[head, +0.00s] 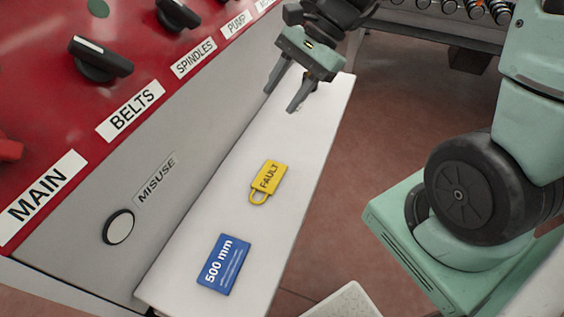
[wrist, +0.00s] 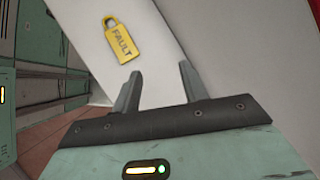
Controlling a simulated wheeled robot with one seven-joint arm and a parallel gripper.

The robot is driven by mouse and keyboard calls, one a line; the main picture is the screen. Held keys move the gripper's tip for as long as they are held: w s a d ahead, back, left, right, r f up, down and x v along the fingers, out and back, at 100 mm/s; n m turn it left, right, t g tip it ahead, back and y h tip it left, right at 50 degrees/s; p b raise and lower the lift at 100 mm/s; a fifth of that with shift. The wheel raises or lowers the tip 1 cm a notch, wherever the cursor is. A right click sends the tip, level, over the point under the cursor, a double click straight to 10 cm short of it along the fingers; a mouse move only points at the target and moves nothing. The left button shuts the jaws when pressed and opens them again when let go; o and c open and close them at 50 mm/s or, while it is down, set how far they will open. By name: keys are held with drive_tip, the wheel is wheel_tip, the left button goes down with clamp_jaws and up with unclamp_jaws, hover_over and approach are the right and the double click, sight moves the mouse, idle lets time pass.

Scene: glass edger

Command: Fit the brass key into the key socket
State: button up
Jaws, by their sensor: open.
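My gripper (head: 280,101) is open above the far part of the white shelf (head: 318,125) in the head view. In the wrist view my gripper (wrist: 160,76) shows two spread fingers with only bare white surface between them. I cannot make out the brass key in either view. A tiny dark thing shows behind my fingers in the head view, but it is too small and covered to name.
A blue 500 mm card (head: 223,264) lies at the near end. The red panel (head: 150,50) with black knobs (head: 100,60) rises at left. Bare shelf lies between the tag and my gripper.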

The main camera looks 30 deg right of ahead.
drive_tip(key=s+a+n+h, duration=0.3)
drive_tip(key=s+a+n, duration=0.2)
drive_tip(key=s+n, duration=0.3)
drive_tip(key=s+a+n+h, duration=0.3)
drive_tip(key=s+a+n, duration=0.2)
drive_tip(key=n, duration=0.8)
drive_tip(key=shift+s+a+n+g, duration=0.15)
drive_tip(key=shift+s+n+g, duration=0.2)
drive_tip(key=shift+s, duration=1.1)
drive_tip(key=shift+f, duration=0.1)
